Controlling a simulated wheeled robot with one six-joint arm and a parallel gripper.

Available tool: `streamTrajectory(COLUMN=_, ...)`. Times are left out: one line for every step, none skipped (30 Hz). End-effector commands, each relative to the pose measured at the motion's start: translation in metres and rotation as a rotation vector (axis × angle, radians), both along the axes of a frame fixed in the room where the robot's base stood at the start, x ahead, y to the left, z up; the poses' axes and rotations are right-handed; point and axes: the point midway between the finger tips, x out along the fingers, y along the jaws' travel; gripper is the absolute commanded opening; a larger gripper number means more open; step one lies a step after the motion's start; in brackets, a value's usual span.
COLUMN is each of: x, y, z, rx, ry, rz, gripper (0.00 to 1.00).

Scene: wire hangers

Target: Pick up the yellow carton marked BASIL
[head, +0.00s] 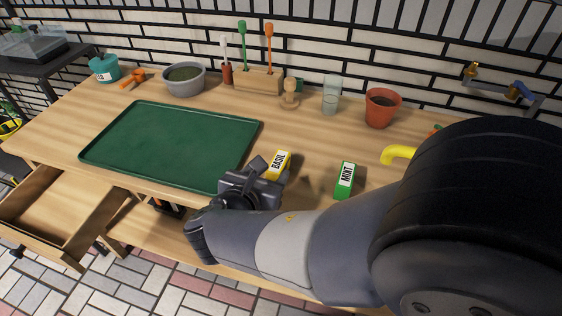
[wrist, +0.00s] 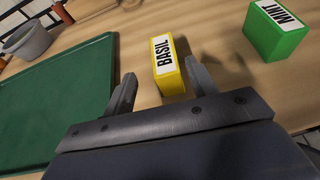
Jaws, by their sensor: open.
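The yellow carton marked BASIL (head: 281,161) stands on the wooden table, just right of the green tray. In the wrist view the carton (wrist: 168,68) is ahead of my gripper, between the lines of the two fingers and closer to the right finger. My gripper (head: 266,171) is open and empty, low over the table's front part. In the wrist view its fingertips (wrist: 160,75) are spread wide on either side of the carton's lower end. I cannot tell whether the right finger touches it. In the head view my gripper hides the carton's lower left part.
A green carton marked MINT (head: 345,180) stands to the right. The green tray (head: 170,145) lies to the left, close to my gripper. A terracotta pot (head: 381,108), a glass (head: 332,95), a wooden tool block (head: 258,81) and a grey bowl (head: 184,79) stand farther back. An open drawer (head: 62,215) is at lower left.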

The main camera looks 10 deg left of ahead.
Motion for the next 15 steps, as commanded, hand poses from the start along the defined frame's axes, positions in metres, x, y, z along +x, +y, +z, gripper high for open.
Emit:
streamTrajectory(x=0.003, y=-0.001, z=-0.002, rx=0.000, ry=0.000, rz=-0.001, gripper=0.55)
streamTrajectory(x=0.004, y=-0.001, z=-0.002, rx=0.000, ry=0.000, rz=-0.001, gripper=0.55)
streamTrajectory(x=0.006, y=-0.002, z=-0.003, rx=0.001, ry=0.001, rz=-0.001, gripper=0.55)
streamTrajectory(x=0.008, y=-0.003, z=-0.004, rx=0.001, ry=0.001, rz=-0.001, gripper=0.55)
streamTrajectory(x=0.010, y=-0.004, z=-0.005, rx=0.000, ry=0.001, rz=-0.002, gripper=0.55)
streamTrajectory(x=0.014, y=-0.006, z=-0.007, rx=0.000, ry=0.001, rz=-0.003, gripper=0.55)
streamTrajectory(x=0.018, y=-0.008, z=-0.009, rx=0.000, ry=0.000, rz=-0.003, gripper=0.55)
streamTrajectory(x=0.022, y=-0.009, z=-0.010, rx=0.000, ry=0.000, rz=-0.003, gripper=0.55)
streamTrajectory(x=0.027, y=-0.012, z=-0.012, rx=0.000, ry=0.001, rz=-0.005, gripper=0.55)
streamTrajectory(x=0.030, y=-0.013, z=-0.014, rx=0.000, ry=0.001, rz=-0.004, gripper=0.55)
streamTrajectory(x=0.034, y=-0.015, z=-0.015, rx=0.000, ry=0.001, rz=-0.004, gripper=0.55)
streamTrajectory(x=0.039, y=-0.015, z=-0.017, rx=-0.001, ry=0.001, rz=-0.004, gripper=0.55)
streamTrajectory(x=0.042, y=-0.015, z=-0.018, rx=0.000, ry=0.001, rz=-0.003, gripper=0.55)
streamTrajectory(x=0.045, y=-0.015, z=-0.019, rx=0.000, ry=0.001, rz=-0.003, gripper=0.55)
streamTrajectory(x=0.048, y=-0.015, z=-0.020, rx=0.001, ry=0.000, rz=-0.001, gripper=0.55)
